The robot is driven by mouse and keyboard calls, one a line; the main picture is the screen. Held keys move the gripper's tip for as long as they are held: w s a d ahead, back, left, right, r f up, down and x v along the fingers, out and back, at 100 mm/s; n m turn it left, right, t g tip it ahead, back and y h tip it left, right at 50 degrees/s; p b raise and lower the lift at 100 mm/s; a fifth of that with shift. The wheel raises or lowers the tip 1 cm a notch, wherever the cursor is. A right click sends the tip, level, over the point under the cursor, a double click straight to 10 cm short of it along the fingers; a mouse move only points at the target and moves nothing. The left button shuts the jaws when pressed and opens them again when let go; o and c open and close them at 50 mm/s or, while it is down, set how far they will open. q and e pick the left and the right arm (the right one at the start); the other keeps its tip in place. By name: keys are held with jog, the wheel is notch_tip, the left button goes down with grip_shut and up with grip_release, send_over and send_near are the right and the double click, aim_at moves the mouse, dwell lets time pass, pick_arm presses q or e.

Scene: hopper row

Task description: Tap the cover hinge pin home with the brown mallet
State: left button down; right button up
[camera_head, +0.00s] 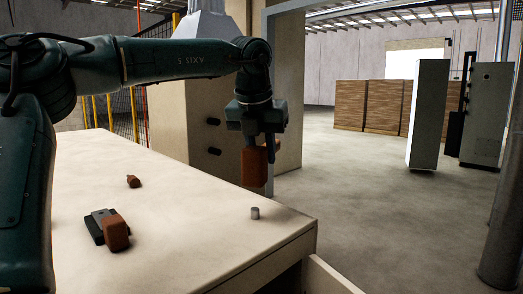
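My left gripper (262,139) points down above the far right part of the table, at the end of my arm coming in from the left. It appears shut on a brown mallet, whose brown block-shaped head (254,168) hangs just below the fingers; the fingers hide part of it. A small grey upright cylinder (255,213) stands on the table below the mallet, near the right edge. Two dark pegs (213,121) stick out of the beige housing behind; I cannot tell which part is the cover hinge pin. My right gripper is not in view.
On the pale table (190,225) lie a brown block against a dark grey piece (100,222) and a smaller brown piece (133,181). A beige housing (195,110) stands beyond the table. The floor to the right is open, with grey cabinets (428,115) farther back.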

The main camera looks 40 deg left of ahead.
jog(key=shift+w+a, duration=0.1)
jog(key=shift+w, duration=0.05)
